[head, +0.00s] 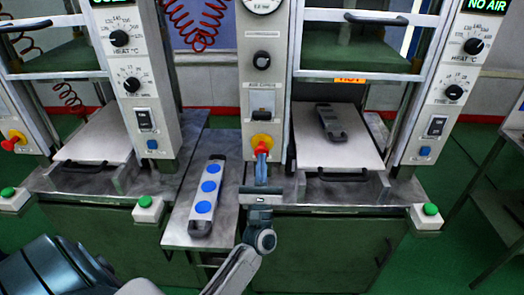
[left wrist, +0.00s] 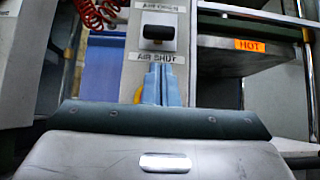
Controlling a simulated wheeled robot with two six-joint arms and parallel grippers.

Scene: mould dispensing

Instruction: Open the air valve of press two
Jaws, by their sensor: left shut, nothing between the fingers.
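The air valve is a black knob (head: 261,61) on the grey centre column, below a round gauge. It also shows in the left wrist view (left wrist: 158,32), between an upper label, partly cut off, and a lower one reading AIR SHUT. The right display (head: 487,5) reads NO AIR. My left gripper (head: 262,155) is shut and empty in front of the column, by the yellow-and-red button and below the knob. Its closed blue fingers (left wrist: 161,84) rise just below the AIR SHUT label and are apart from the knob. My right gripper is out of view.
A mould with blue discs (head: 208,185) lies on the middle shelf. A dark mould (head: 331,122) lies on the right press's plate. A HOT tag (left wrist: 250,45) is to the right.

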